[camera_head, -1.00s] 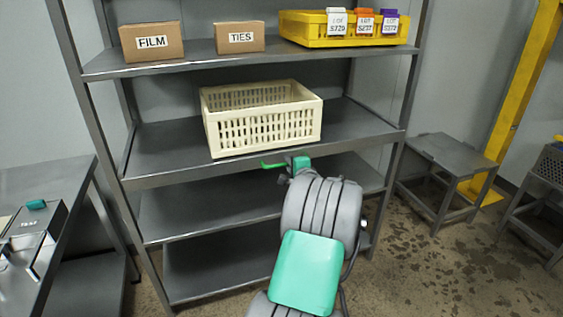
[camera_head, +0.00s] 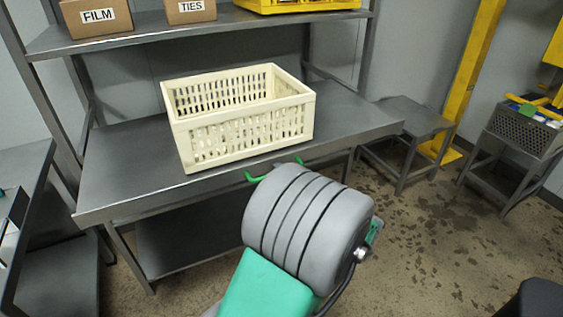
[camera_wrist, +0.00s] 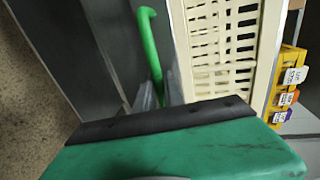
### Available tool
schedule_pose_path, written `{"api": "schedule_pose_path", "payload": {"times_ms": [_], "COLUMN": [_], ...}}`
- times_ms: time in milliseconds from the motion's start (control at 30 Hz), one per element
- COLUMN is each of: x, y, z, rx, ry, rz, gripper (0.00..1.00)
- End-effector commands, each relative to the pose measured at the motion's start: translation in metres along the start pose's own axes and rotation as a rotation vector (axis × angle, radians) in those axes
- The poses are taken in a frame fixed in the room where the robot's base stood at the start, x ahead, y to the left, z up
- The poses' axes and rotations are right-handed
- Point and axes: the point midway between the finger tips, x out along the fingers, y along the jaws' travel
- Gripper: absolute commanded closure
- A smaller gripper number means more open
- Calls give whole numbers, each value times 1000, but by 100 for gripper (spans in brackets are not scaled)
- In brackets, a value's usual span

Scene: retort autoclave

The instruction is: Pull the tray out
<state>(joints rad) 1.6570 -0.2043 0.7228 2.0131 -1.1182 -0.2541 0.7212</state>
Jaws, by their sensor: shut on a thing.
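The tray is a grey metal pull-out shelf (camera_head: 130,165) in the rack, and it stands out in front of the rack's posts. A cream slotted crate (camera_head: 240,130) sits upright on it; it also shows in the wrist view (camera_wrist: 222,50). A green bar handle (camera_head: 255,177) is at the tray's front edge, and it also shows in the wrist view (camera_wrist: 150,40). My gripper (camera_wrist: 158,97) is shut on this handle. In the head view my grey wrist hides most of the gripper and the handle's middle.
Above are boxes marked FILM (camera_head: 97,16) and TIES (camera_head: 190,10) and a yellow crate (camera_head: 300,5). A low grey stand (camera_head: 405,120) is close to the tray's right end. A grey table (camera_head: 25,190) stands at left.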

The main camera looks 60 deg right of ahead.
Motion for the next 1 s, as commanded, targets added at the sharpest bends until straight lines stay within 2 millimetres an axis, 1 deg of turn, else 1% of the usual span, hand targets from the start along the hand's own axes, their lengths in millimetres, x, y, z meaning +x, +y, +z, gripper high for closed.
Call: {"api": "schedule_pose_path", "payload": {"times_ms": [100, 200, 600, 633, 700, 867, 1000], "x": [-7, -10, -11, -11, -11, -11, -11], "y": [2, 2, 3, 3, 3, 2, 2], "z": [3, 5, 6, 6, 5, 5, 5], "rx": [0, -2, -3, -3, -3, -2, -2], "ry": [-2, -5, -6, -6, -5, -6, -6], "rz": [1, 1, 1, 1, 1, 1, 0], "gripper": [100, 100, 100, 86, 80, 67, 66]}}
